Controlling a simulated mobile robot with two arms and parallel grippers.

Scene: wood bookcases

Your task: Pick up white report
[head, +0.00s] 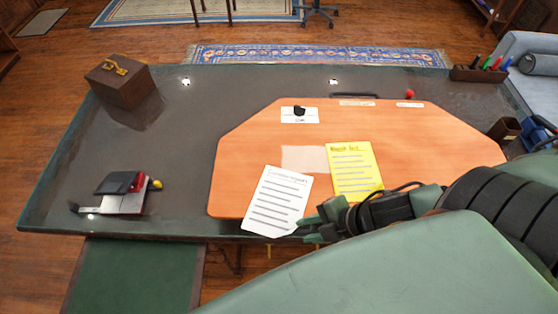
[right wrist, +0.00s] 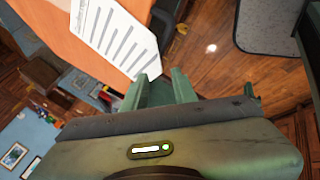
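The white report (head: 277,201) is a lined sheet lying tilted on the orange desk board. Its lower edge reaches over the board's front edge. My right gripper (head: 312,226) is at the report's lower right corner. In the right wrist view the report (right wrist: 117,38) lies just beyond my right gripper (right wrist: 160,82). The two fingers stand apart there, with the sheet's corner close to their tips. I cannot tell whether a finger touches the sheet. My left gripper is not in view.
A yellow sheet (head: 354,170) lies right of the report on the orange board (head: 240,150). A pen holder (head: 478,74) is at the back right.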

